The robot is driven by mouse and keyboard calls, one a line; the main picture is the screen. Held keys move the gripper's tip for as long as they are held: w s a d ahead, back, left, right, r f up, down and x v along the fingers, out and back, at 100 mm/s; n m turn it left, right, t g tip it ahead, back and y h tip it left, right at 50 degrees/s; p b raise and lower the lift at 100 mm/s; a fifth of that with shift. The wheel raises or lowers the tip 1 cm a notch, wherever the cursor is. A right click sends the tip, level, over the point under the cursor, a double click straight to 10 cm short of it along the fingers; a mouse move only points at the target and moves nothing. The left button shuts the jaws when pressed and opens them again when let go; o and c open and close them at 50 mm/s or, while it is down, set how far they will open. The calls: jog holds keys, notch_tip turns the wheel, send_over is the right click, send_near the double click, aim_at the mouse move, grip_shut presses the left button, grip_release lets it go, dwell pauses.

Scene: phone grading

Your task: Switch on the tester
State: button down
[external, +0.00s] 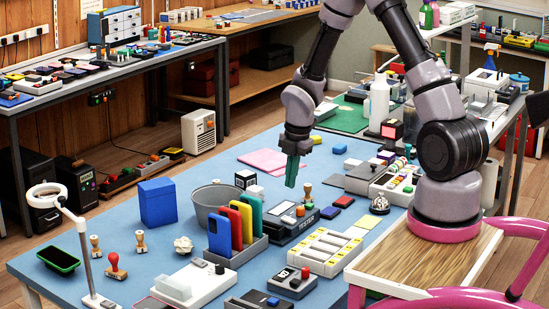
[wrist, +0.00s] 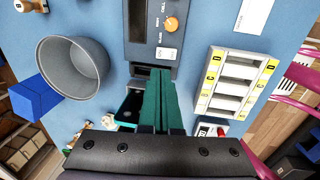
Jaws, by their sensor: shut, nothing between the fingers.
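The tester (external: 303,227) is a dark grey box on the blue table, beside the phone rack, with its name on the side facing the external camera. In the wrist view the tester (wrist: 151,50) shows a dark slot, an orange knob (wrist: 172,24) with lettering around it, and a white switch (wrist: 167,53). I cannot tell the switch's position. My gripper (external: 291,184) points down above the table near the tester, with green fingers. In the wrist view the shut, empty fingers (wrist: 160,72) overlap the tester's near end, apparently above it.
A grey bin (external: 209,207) and a blue box (external: 158,203) stand left of the tester. A rack of coloured phones (external: 237,226) stands close in front. A white tray with yellow labels (external: 326,251) lies to the right. A wooden stamp (external: 307,191) stands near the fingers.

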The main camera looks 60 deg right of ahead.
aim_at(286, 218)
jog(key=f, duration=0.3)
jog(key=w+f, duration=0.1)
jog(key=f, duration=0.5)
jog(key=shift+w, duration=0.15)
jog(key=shift+w+f, duration=0.1)
jog(key=shift+f, duration=0.1)
jog(key=shift+g, duration=0.3)
jog(key=shift+f, duration=0.1)
